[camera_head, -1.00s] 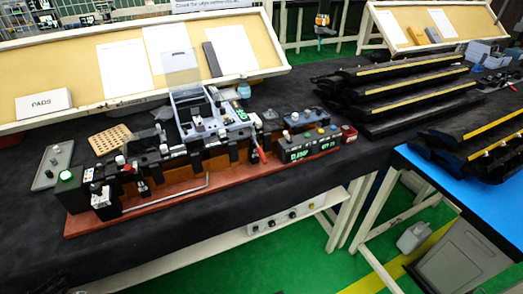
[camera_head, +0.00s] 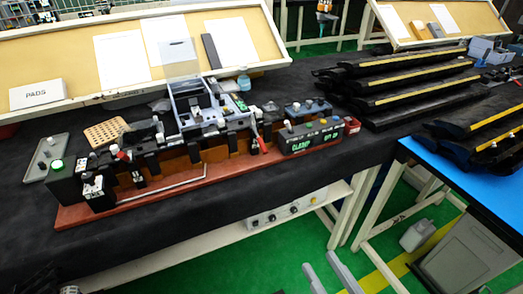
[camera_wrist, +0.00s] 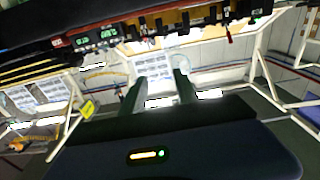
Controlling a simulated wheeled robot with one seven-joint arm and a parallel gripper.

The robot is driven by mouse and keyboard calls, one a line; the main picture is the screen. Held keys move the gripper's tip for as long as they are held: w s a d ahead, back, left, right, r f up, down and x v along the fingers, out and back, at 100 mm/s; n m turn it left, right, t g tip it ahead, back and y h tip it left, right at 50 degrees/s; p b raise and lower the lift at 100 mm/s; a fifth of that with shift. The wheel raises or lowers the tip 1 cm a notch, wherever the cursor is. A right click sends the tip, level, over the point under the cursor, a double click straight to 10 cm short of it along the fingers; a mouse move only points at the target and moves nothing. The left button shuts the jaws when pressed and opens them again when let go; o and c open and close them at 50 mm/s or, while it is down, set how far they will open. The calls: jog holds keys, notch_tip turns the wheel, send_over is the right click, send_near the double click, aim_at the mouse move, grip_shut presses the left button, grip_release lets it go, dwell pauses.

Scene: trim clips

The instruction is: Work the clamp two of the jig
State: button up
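The jig (camera_head: 150,195) is a long reddish base with a row of black clamps, on the black-covered bench in the head view. A red-handled lever (camera_head: 256,144) stands on it right of centre. A box with green lit text (camera_head: 310,142), partly reading CLAMP, sits at its right end; a green lamp (camera_head: 57,165) glows at its left end. Which clamp is number two, I cannot tell. My gripper (camera_head: 333,272) shows as two grey fingers at the bottom edge, in front of and apart from the bench. In the wrist view, my gripper (camera_wrist: 158,88) is open and empty; the jig (camera_wrist: 165,42) lies along the top.
A blue-grey fixture (camera_head: 200,108) stands behind the jig. A perforated tan block (camera_head: 106,133) and a grey tray (camera_head: 47,158) lie at the left. Black stepped racks (camera_head: 410,85) stand at the right, near a blue-topped table (camera_head: 450,185). The bench's front strip is clear.

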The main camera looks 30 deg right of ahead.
jog(key=w+d+t+b, duration=0.1)
jog(key=w+d+b, duration=0.2)
jog(key=w, duration=1)
jog(key=h+b, duration=0.2)
jog(key=b, duration=0.1)
send_near(264, 148)
notch_tip(264, 148, up, 6)
jog(key=w, duration=0.2)
jog(key=shift+n+g+y, duration=0.4)
jog(key=shift+n+g, duration=0.2)
jog(key=shift+g, duration=0.2)
jog(key=w+f, duration=0.2)
jog(key=f, duration=0.2)
jog(key=shift+w+d+f, duration=0.2)
jog(key=shift+w+d, duration=0.2)
jog(key=w, duration=0.7)
jog(key=shift+w+d, duration=0.1)
jog(key=shift+d, duration=0.25)
grip_shut()
